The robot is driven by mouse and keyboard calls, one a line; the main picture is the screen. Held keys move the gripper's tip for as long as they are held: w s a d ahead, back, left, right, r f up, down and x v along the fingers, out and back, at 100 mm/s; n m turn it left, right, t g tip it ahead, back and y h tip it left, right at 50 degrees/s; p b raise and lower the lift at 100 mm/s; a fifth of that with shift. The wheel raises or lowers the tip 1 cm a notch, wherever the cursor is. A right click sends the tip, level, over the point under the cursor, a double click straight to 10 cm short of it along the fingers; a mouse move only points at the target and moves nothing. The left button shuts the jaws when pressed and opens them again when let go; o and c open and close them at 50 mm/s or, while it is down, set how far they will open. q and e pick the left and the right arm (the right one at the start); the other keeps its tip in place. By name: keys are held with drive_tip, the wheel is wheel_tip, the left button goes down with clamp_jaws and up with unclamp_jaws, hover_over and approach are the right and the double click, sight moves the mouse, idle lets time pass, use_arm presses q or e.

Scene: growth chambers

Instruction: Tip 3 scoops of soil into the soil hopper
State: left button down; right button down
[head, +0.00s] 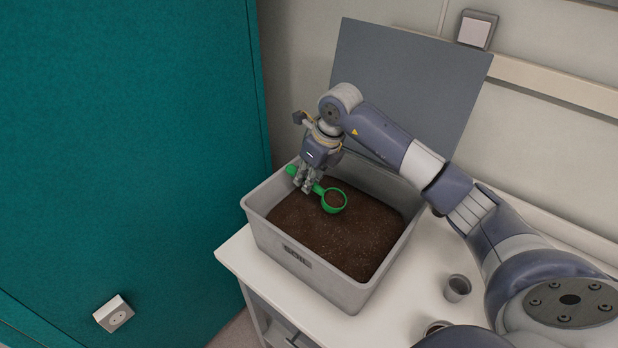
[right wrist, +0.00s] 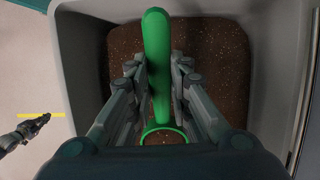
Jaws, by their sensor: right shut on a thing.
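A grey bin (head: 262,236) full of dark brown soil (head: 363,236) stands on the white counter. My right gripper (head: 304,188) is low over the soil inside the bin, shut on the handle of a green scoop (head: 334,207). The handle runs between the fingers in the right wrist view (right wrist: 157,60). The bowl's rim (right wrist: 165,131) shows there partly hidden by the gripper. The bowl shows brown inside in the head view; how full it is I cannot tell. A dark jointed part, apparently my left gripper (right wrist: 38,124), shows at the left of the right wrist view. No soil hopper is recognisable.
A teal panel (head: 120,140) fills the left. A dark grey board (head: 405,85) stands upright behind the bin against the wall. A small grey cup (head: 457,288) stands on the counter (head: 405,305) right of the bin, with another partly hidden container (head: 434,327) nearer.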

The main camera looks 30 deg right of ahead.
drive_tip(key=shift+g, duration=0.3)
drive_tip(key=shift+w+r+p, duration=0.15)
drive_tip(key=shift+r+p, duration=2.1)
drive_tip(key=shift+r, duration=0.8)
drive_tip(key=shift+f, duration=0.1)
